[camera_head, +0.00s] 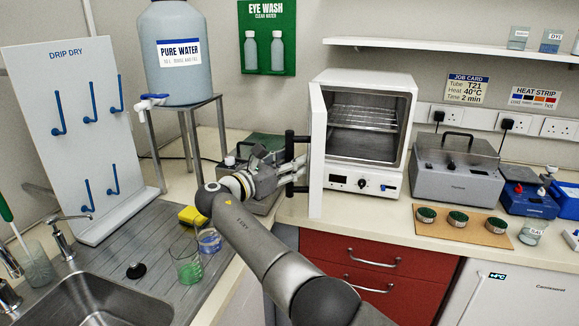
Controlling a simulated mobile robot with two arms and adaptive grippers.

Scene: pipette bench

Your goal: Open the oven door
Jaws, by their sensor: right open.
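The white oven (407,110) stands on the bench at the centre right. Its door (317,150) is swung open towards me on the left side, seen nearly edge-on, and the chamber with its wire rack (363,115) is exposed. A dark upright handle (289,145) sits on the door's outer face. My right gripper (294,170) is open at the handle, on the left of the door. Its fingers overlap the handle in the picture; I cannot tell whether they touch it. My left gripper is not in view.
A grey bath (457,185) stands right of the oven, with several green-lidded dishes on a brown mat (450,231) in front. Behind my arm is a water tank (174,60) on a stand. Beakers (187,265) stand left of my arm, near the sink (115,305).

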